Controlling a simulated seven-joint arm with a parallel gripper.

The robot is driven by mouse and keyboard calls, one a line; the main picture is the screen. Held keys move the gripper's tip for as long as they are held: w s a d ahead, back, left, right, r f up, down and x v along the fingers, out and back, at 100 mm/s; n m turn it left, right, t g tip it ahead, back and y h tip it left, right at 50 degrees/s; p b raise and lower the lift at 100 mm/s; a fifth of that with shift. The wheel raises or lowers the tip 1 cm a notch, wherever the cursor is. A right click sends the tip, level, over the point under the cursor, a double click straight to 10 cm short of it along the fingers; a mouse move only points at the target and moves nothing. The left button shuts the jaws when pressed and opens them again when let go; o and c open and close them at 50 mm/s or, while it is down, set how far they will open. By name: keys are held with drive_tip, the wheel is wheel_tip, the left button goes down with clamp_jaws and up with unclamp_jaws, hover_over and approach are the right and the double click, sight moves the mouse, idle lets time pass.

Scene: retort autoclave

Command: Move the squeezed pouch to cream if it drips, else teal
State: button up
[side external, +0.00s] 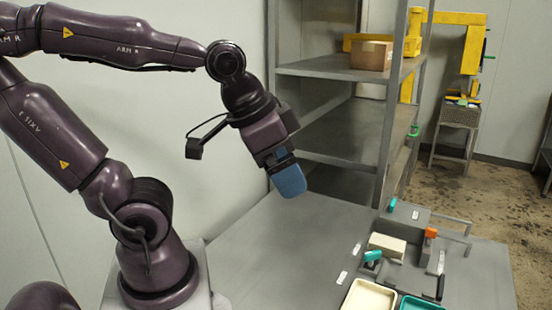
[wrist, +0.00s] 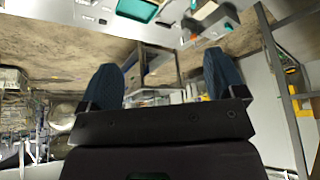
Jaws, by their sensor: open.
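My gripper (side external: 289,184) hangs high over the left part of the grey table, well away from the trays. Its two blue fingers stand apart in the wrist view (wrist: 163,72), with nothing between them. The cream tray (side external: 368,297) and the teal tray (side external: 422,304) lie side by side at the front edge of the side view, both cut off by it. A teal tray surface (wrist: 138,9) also shows at the top of the wrist view. I cannot make out a pouch in either view.
A cream block (side external: 387,246) sits on the table behind the trays, near a teal-topped part (side external: 372,256) and an orange handle (side external: 431,233). A metal shelf (side external: 345,66) with a cardboard box (side external: 371,55) stands behind. The table's left part (side external: 290,240) is clear.

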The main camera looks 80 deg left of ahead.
drive_tip(key=shift+o, duration=0.4)
drive_tip(key=shift+s+r+n, duration=0.3)
drive_tip(key=shift+s+r, duration=0.15)
drive_tip(key=shift+r, duration=0.15)
drive_tip(key=w+d+f+m+g, duration=0.1)
drive_tip(key=w+f+m, duration=0.1)
drive_tip(key=f, duration=0.7)
drive_tip(key=w+d+f+m+g, duration=0.2)
drive_tip(key=f+m, duration=0.2)
drive_tip(key=f, duration=0.6)
drive_tip(key=w+d+f+m+g, duration=0.2)
drive_tip(key=f+m, duration=0.1)
drive_tip(key=f, duration=0.7)
drive_tip(key=shift+f, duration=0.25)
drive_tip(key=shift+s+d+f, duration=0.1)
drive_tip(key=shift+f, duration=1.25)
drive_tip(key=shift+s+d+f, duration=0.1)
drive_tip(key=shift+f, duration=1.2)
